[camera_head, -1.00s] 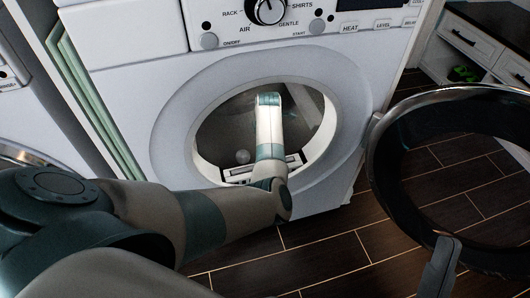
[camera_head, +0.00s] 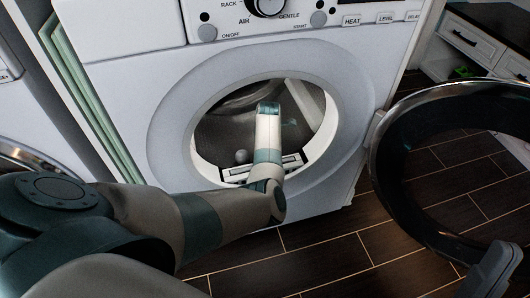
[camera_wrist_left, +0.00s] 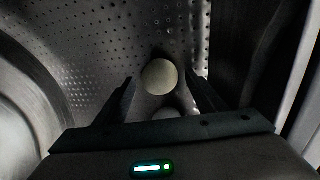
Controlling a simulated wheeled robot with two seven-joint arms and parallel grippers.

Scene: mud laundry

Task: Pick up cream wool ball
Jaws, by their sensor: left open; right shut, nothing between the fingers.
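A cream ball (camera_wrist_left: 160,77) lies in the perforated drum in the left wrist view. A second, greyer ball (camera_wrist_left: 168,113) shows just below it, partly hidden by the gripper body. My left gripper (camera_wrist_left: 161,88) is open, its two dark fingers on either side of the cream ball's line of sight; contact cannot be told. In the head view my left arm reaches through the washer door opening, and its fingers are hidden. One small pale ball (camera_head: 241,156) shows in the drum left of my arm; I cannot tell which ball it is. My right gripper (camera_head: 495,268) is shut and empty at lower right.
The white washer's round opening (camera_head: 331,125) surrounds my left forearm closely. Its open door ring (camera_head: 385,160) stands to the right, near my right gripper. Dark plank floor (camera_head: 330,262) is clear below. A drawer cabinet (camera_head: 480,45) stands at the upper right.

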